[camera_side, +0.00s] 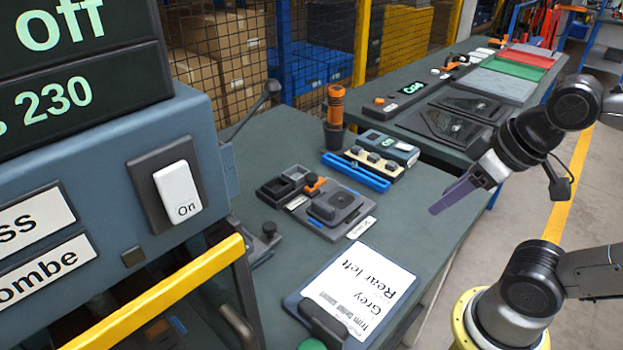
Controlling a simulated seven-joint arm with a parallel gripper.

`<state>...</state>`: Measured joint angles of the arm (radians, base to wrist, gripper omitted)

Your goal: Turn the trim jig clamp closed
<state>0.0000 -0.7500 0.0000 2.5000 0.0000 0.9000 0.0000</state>
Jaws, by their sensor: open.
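The picture is too small to tell the clamp's position. My gripper (436,209), with purple fingers, hangs above the bench's right side, to the right of the jig and apart from it. It is open and holds nothing that I can see.
A blue-grey machine panel (120,200) and yellow rail (165,293) fill the left foreground. A clipboard (296,298) lies in front of the jig. Behind the jig stand a blue rail (356,171), a labelled device (388,146) and an orange-handled tool (336,103). Bench right of the jig is clear.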

